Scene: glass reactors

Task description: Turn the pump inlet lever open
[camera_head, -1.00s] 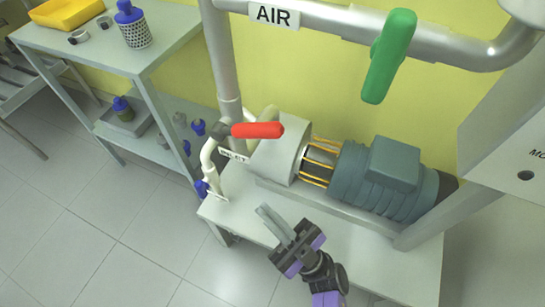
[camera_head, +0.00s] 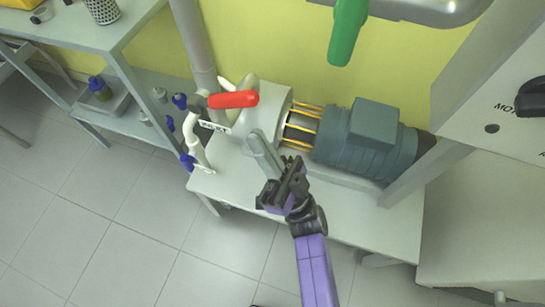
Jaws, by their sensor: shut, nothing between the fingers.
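The pump inlet lever has a red handle (camera_head: 233,99) that points to the right from its valve on the white pipe (camera_head: 192,135). A small white label (camera_head: 215,126) sits just below it, its text too small to read fully. My gripper (camera_head: 256,138) is shut and empty, with its grey fingers close together. Its fingertips are below and slightly right of the red handle, apart from it in the picture. The fingers overlap the front of the pale pump housing (camera_head: 273,98); I cannot tell whether they touch it.
The grey-blue motor (camera_head: 365,140) stands right of the pump on a white bench (camera_head: 340,210). A green lever (camera_head: 347,30) hangs from the pipe above. A shelf rack (camera_head: 100,45) with bottles is at left. A control box (camera_head: 500,90) is at right. The floor in front is clear.

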